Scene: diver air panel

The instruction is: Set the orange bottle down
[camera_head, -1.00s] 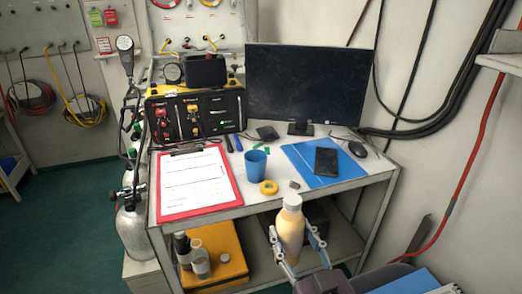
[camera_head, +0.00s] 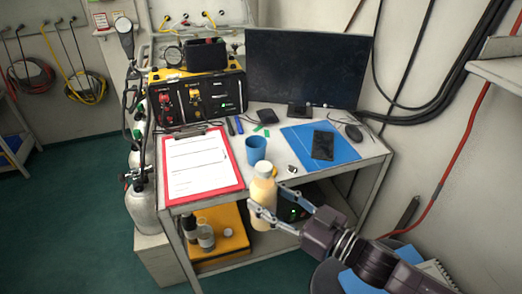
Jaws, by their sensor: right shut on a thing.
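The orange bottle (camera_head: 263,201) is pale orange with a cream cap and stands upright in the air at the front edge of the desk. My right gripper (camera_head: 268,212) is shut on its lower body, with the arm coming in from the lower right. The bottle covers part of the desk's front edge and the shelf below. The desk top (camera_head: 216,137) is white. My left gripper is not in view.
A blue cup (camera_head: 256,150) stands just behind the bottle. A red clipboard (camera_head: 241,186) lies left, a blue folder (camera_head: 345,149) with a phone (camera_head: 323,145) right. A monitor (camera_head: 305,68) and a black-yellow panel (camera_head: 197,100) stand at the back. A yellow case (camera_head: 224,246) sits below.

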